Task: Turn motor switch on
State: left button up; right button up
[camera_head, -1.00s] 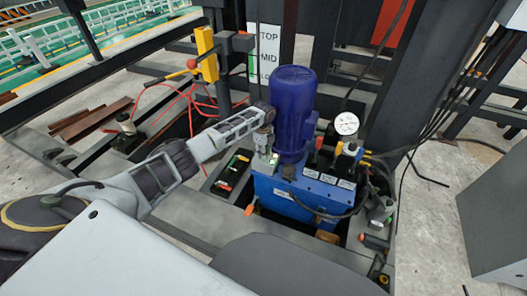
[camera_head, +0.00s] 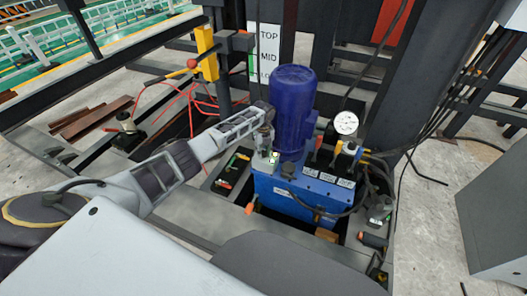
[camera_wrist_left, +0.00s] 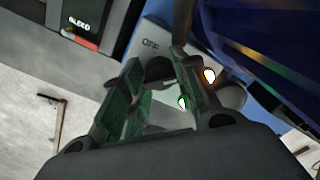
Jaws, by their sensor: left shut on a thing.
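The motor switch panel (camera_head: 262,165) is a small pale grey box beside the blue motor (camera_head: 292,105) on the blue power unit. In the left wrist view the panel (camera_wrist_left: 150,47) shows the word OFF, a glowing orange lamp (camera_wrist_left: 209,76) and a green lamp (camera_wrist_left: 182,103). My left gripper (camera_head: 267,151) reaches down over the panel from the left. In the left wrist view its green-padded fingers (camera_wrist_left: 160,78) are closed around the switch knob, which is mostly hidden between them. The knob's exact angle cannot be told. My right gripper is not in view.
A pressure gauge (camera_head: 346,123) and hoses stand right of the motor. A yellow post (camera_head: 207,53) with red cables rises behind my left arm. A dark panel marked BLEED (camera_wrist_left: 85,20) lies beside the switch panel. A grey cabinet (camera_head: 495,220) stands far right.

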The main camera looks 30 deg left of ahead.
aim_at(264, 151)
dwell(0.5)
pick_arm(q)
jog(key=o, duration=1)
jog(key=shift+o, duration=0.2)
notch_tip(264, 151, up, 12)
dwell(0.8)
